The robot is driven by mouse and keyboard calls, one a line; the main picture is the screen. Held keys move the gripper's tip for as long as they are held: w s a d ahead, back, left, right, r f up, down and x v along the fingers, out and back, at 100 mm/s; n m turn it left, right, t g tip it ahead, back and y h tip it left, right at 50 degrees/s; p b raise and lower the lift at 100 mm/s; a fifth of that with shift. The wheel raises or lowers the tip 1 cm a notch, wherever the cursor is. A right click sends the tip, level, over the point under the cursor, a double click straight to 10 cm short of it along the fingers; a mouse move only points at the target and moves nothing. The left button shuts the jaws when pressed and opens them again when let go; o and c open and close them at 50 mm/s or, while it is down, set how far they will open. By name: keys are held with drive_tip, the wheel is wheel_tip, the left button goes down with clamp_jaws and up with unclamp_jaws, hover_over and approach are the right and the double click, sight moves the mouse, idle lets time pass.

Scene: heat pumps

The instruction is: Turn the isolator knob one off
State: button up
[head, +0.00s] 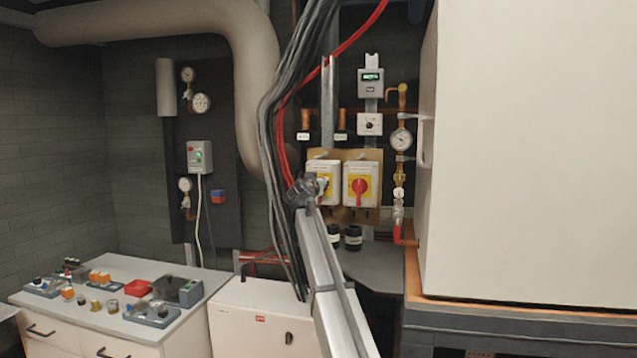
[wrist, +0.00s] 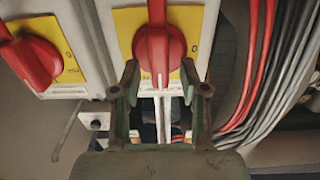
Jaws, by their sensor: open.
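Two white isolator boxes with yellow plates and red knobs hang side by side on a tan board. In the head view, the left isolator (head: 324,167) is partly hidden by my gripper (head: 312,188); the right isolator's red knob (head: 360,186) is clear. In the wrist view, one red knob (wrist: 158,48) is centred with its handle along the picture's vertical. My open gripper (wrist: 160,76) has a fingertip at each side of its lower part; I cannot tell whether they touch. The other red knob (wrist: 30,62) is at the left edge, its handle slanted.
Red and grey cables (wrist: 265,70) run close beside the gripper in the wrist view. A gauge (head: 401,139) and copper pipes are right of the isolators. A large white cabinet (head: 530,150) fills the right. A bench (head: 110,300) with loose parts stands at left.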

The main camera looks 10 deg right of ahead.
clamp_jaws()
drive_tip(key=shift+a+n+b, duration=0.1)
drive_tip(key=shift+n+b, duration=0.2)
drive_tip(key=shift+b, duration=0.05)
drive_tip(key=n, duration=0.5)
drive_tip(key=a+f+n+b, duration=0.1)
drive_tip(key=n, duration=1.1)
drive_tip(key=shift+w+a+f+b, duration=0.15)
drive_tip(key=shift+w+b, duration=0.15)
drive_tip(key=shift+n, duration=0.3)
